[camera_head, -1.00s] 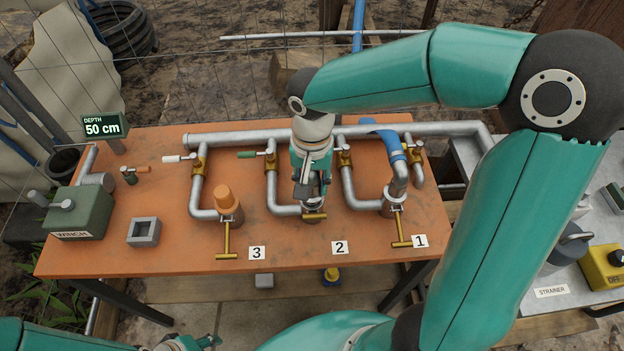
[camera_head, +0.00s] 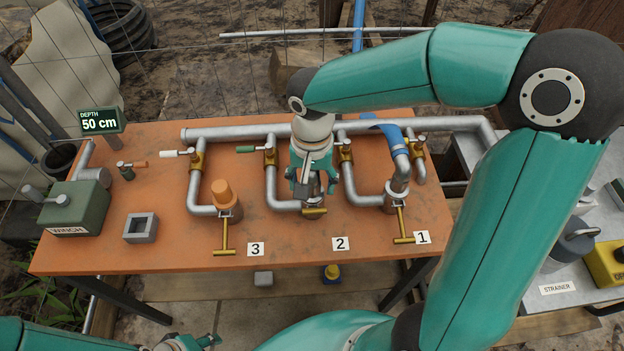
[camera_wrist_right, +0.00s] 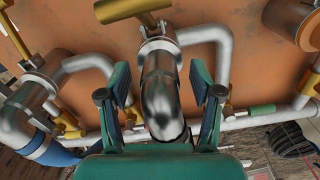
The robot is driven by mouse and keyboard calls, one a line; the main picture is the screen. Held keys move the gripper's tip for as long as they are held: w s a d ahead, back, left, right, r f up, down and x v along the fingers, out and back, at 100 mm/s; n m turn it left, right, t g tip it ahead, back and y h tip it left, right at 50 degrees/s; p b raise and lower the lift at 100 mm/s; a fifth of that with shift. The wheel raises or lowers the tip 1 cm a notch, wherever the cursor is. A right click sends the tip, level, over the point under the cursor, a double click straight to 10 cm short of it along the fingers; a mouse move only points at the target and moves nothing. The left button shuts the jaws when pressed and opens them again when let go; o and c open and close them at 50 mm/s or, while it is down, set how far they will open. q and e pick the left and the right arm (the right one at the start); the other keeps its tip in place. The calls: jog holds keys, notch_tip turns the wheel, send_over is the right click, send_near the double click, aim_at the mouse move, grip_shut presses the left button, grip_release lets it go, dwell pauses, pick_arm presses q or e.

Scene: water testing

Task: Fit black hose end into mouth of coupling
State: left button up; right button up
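The black hose end (camera_wrist_right: 160,92), dark and shiny, stands between my right fingers in the right wrist view. Its tip meets the mouth of the clamped metal coupling (camera_wrist_right: 157,46) at label 2 and seems to sit in it; how deep, I cannot tell. My right gripper (camera_wrist_right: 158,72) is open, with a gap between each finger and the hose. In the head view my right gripper (camera_head: 315,186) is over the coupling (camera_head: 314,213) and mostly hides the hose. My left gripper (camera_head: 200,343) is partly cut off at the bottom edge; its opening is unclear.
A blue hose (camera_head: 397,150) sits in the coupling at label 1. An orange plug (camera_head: 222,192) stands in the coupling at label 3. Yellow T-handles (camera_head: 224,240) stick out in front. A grey square block (camera_head: 141,228) and green winch box (camera_head: 78,208) are on the orange table's left (camera_head: 110,258).

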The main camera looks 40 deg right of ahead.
notch_tip(320, 180, up, 12)
dwell(0.7)
